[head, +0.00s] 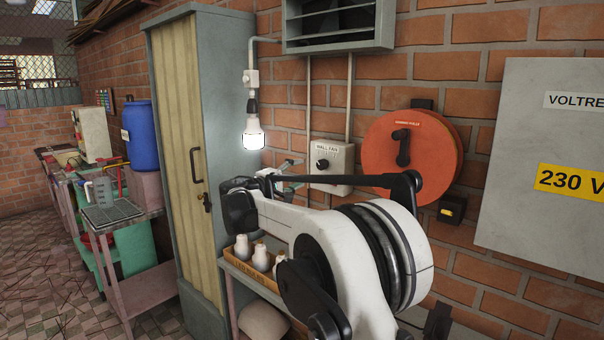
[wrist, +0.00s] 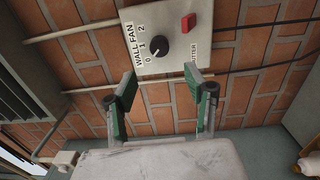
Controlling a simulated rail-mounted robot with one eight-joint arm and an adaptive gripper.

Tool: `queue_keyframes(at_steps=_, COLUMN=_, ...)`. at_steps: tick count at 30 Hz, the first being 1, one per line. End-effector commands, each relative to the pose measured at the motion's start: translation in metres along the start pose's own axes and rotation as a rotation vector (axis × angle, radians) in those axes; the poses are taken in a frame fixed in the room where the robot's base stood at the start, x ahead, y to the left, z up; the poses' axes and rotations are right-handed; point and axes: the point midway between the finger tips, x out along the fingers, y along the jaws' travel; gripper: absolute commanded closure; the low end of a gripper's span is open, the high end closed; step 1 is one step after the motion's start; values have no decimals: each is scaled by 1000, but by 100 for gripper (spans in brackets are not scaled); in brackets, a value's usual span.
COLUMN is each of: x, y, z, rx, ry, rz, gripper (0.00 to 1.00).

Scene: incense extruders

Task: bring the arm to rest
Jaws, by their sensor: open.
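My arm (head: 360,260) is white and black and reaches up and back toward the brick wall in the head view. My gripper (head: 292,172) is small there, partly behind my arm, just left of the grey wall fan switch box (head: 332,163). In the wrist view my gripper (wrist: 160,84) is open, its two green-padded fingers wide apart with nothing between them. The switch box (wrist: 165,35) lies beyond the fingertips there, with its black knob (wrist: 159,50) and a red switch (wrist: 188,22). The knob's pointer is hard to read.
A tall grey cabinet (head: 229,120) stands left of my arm, with a lit bulb (head: 253,134) beside it. A red hose reel (head: 435,150) and a grey electrical panel (head: 545,210) are on the wall at right.

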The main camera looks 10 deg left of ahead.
Motion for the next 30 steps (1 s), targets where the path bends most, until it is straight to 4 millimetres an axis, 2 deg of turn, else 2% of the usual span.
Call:
queue_keyframes(at_steps=10, x=1, y=1, z=3, rx=2, ry=-2, rz=-4, gripper=51)
queue_keyframes(at_steps=14, x=9, y=7, z=23, rx=17, ry=-13, rz=-41, gripper=51)
queue_keyframes(at_steps=17, x=19, y=13, z=53, rx=42, ry=-29, rz=-97, gripper=51)
queue_keyframes(at_steps=22, x=31, y=22, z=118, rx=104, ry=-60, rz=-217, gripper=51)
queue_keyframes(at_steps=30, x=28, y=25, z=222, rx=218, ry=-109, rz=-397, gripper=51)
